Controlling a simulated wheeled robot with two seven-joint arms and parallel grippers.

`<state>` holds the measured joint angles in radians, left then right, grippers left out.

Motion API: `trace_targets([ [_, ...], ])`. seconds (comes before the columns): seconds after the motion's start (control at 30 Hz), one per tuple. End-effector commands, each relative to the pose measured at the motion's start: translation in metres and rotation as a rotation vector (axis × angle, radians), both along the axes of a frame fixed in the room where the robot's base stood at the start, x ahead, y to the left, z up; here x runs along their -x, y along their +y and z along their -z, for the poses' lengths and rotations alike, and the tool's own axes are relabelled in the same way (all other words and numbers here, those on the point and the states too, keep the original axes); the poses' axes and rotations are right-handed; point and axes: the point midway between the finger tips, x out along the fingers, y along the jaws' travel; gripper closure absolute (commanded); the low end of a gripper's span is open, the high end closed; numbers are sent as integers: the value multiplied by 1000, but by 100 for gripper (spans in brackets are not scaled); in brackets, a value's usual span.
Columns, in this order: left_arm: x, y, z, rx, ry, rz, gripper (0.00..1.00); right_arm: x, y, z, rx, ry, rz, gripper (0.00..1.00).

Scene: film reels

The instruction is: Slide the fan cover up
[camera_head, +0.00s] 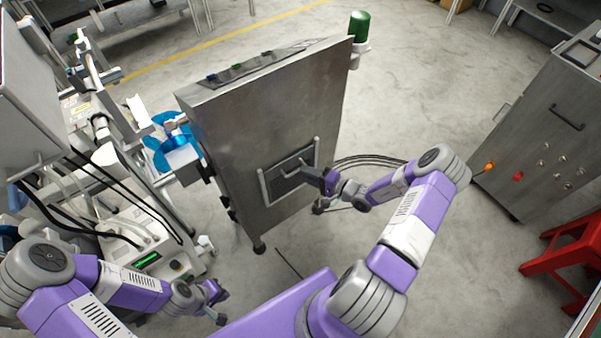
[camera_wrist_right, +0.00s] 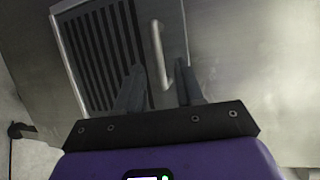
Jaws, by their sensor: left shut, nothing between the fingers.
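The fan cover (camera_head: 281,183) is a slatted dark panel in a light metal frame, low on the side of a tall metal cabinet. In the right wrist view, the slats (camera_wrist_right: 98,48) are at the left, and a bar handle (camera_wrist_right: 158,45) stands on the flat metal strip beside them. My right gripper (camera_head: 312,172) is at the cover. In its wrist view, the fingers (camera_wrist_right: 160,80) are apart, with the handle's near end between them; contact cannot be made out. My left gripper (camera_head: 221,305) is shut and empty, low in the head view, away from the cabinet.
The cabinet (camera_head: 235,125) has a green lamp (camera_head: 359,27) at its top corner. Machinery with cables and a blue reel (camera_head: 160,150) stands close at its left. Another metal cabinet (camera_head: 550,125) and a red stool (camera_head: 565,255) are at the right. Dark cables run behind my right gripper.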

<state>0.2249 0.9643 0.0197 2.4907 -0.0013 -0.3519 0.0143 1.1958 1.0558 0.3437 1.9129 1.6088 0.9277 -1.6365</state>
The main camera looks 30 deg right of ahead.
Motion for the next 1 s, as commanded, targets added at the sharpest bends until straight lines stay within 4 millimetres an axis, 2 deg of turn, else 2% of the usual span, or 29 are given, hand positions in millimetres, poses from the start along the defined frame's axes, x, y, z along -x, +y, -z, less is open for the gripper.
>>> trace_targets([
  [0.2,0,0,7,0,0,0,100,-24,13,6,-1,0,-2,63],
  [0.57,0,0,7,0,0,0,100,-28,16,6,-1,3,-2,63],
  [0.8,0,0,7,0,0,0,100,-28,16,6,-1,3,-2,100],
  [1.0,0,0,7,0,0,0,100,-28,16,6,-1,3,-3,100],
])
